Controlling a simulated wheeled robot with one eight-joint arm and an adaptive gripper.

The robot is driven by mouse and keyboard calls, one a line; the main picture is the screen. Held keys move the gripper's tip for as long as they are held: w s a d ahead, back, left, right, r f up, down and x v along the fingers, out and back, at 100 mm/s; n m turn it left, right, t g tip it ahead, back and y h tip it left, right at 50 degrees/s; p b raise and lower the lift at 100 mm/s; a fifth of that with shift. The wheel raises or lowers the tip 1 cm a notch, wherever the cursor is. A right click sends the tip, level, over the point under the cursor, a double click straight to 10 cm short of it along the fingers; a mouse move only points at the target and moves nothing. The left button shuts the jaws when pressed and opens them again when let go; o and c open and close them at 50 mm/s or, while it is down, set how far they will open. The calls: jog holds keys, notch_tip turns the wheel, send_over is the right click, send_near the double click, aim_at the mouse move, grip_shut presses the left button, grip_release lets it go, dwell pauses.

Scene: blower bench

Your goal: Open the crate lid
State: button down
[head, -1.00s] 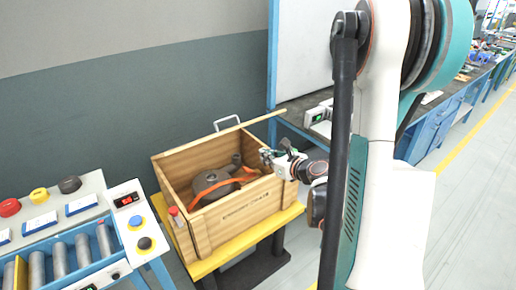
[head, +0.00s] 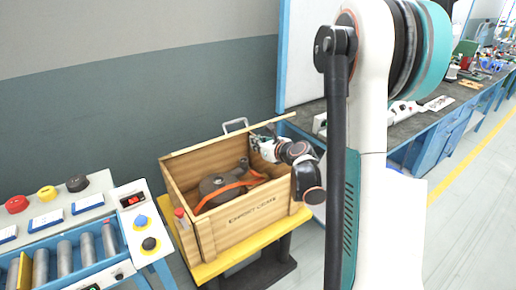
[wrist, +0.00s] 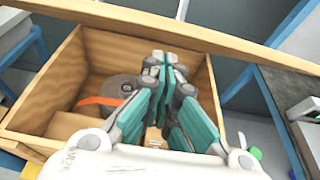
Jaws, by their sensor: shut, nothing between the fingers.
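The wooden crate (head: 222,230) stands with its inside in view. A blower part (head: 222,186) with an orange strap lies in it. The crate lid (head: 205,144) is raised along the back, seen almost edge-on as a long wooden bar. In the wrist view the lid (wrist: 200,36) crosses the top of the picture. A metal handle (head: 235,125) shows just behind the lid's edge. My gripper (head: 256,142) is near the lid's right part, above the crate's back right corner. Its teal fingers (wrist: 166,62) are together and empty. I cannot tell whether they touch the lid.
The crate sits on a yellow-topped stand (head: 208,270). A roller conveyor (head: 65,258) with a button panel is at the left. A plain wall is behind the crate.

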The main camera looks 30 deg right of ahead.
jog(key=shift+r, duration=0.1)
jog(key=w+r+p, duration=0.1)
jog(key=r, duration=0.1)
jog(key=w+r+p, duration=0.2)
jog(key=r, duration=0.1)
jog(key=w+r+p, duration=0.1)
jog(key=r, duration=0.1)
jog(key=shift+w+a+r+p, duration=0.1)
jog(key=shift+w+r+p, duration=0.05)
jog(key=shift+p, duration=0.2)
jog(key=w+r+p, duration=0.3)
jog(key=w+r, duration=0.4)
jog(key=w, duration=0.4)
jog(key=w+r+p, duration=0.4)
jog(key=w+r, duration=0.3)
jog(key=w, duration=0.3)
jog(key=shift+w+a+r, duration=0.25)
jog(key=shift+w+a, duration=0.1)
